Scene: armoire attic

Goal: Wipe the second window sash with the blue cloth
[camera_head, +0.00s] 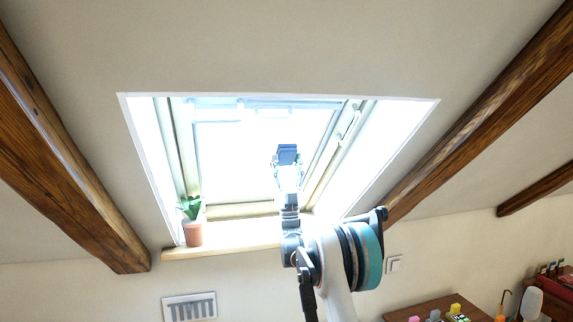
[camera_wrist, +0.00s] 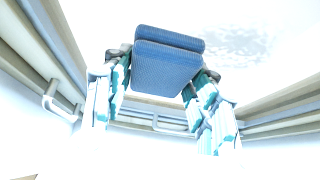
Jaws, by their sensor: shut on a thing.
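My gripper (camera_head: 288,168) is raised in front of the skylight window in the head view. Its jaws are shut on the folded blue cloth (camera_head: 287,152). In the wrist view the blue cloth (camera_wrist: 163,62) sits between the two fingers of my gripper (camera_wrist: 160,80), at the top centre. The window sash (camera_head: 250,209) is a pale frame around bright glass, behind my gripper. I cannot tell whether the cloth touches the window. Glare hides most detail of the glass. The second sash cannot be told apart by these frames.
A potted plant (camera_head: 194,226) stands at the left end of the wooden sill (camera_head: 225,246). Dark wooden beams (camera_head: 66,150) slope on both sides. A table (camera_head: 437,309) with small coloured items stands at lower right.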

